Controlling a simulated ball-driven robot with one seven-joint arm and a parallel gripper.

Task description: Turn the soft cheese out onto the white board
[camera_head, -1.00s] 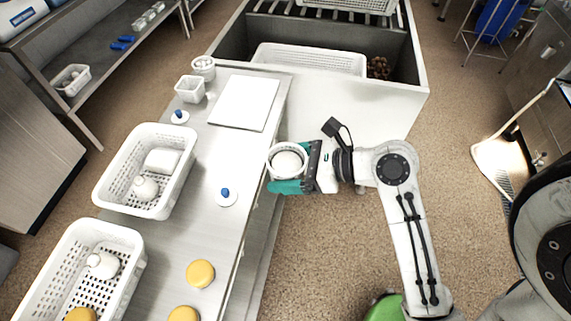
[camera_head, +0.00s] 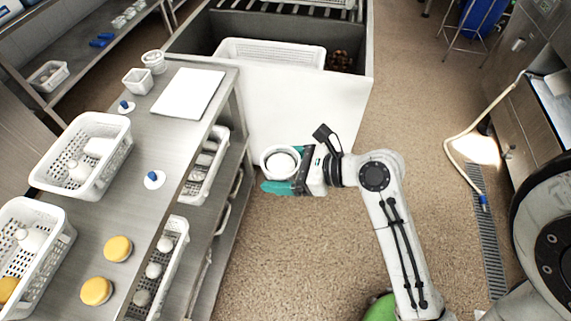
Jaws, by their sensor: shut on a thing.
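My gripper (camera_head: 284,171) is shut on a round white mould (camera_head: 264,160), held upright with its open top facing up. The white soft cheese (camera_head: 283,163) shows inside the mould. One teal finger shows below the mould. The gripper and mould are over the floor, to the right of the table and apart from it. The white board (camera_head: 189,93) lies flat and bare at the far end of the steel table, up and to the left of my gripper.
The steel table (camera_head: 168,150) bears white perforated baskets (camera_head: 118,165), yellow round cheeses (camera_head: 118,248), blue-knobbed white discs (camera_head: 154,180) and small white tubs (camera_head: 138,80). Shelves below hold more baskets. Open floor lies to the right.

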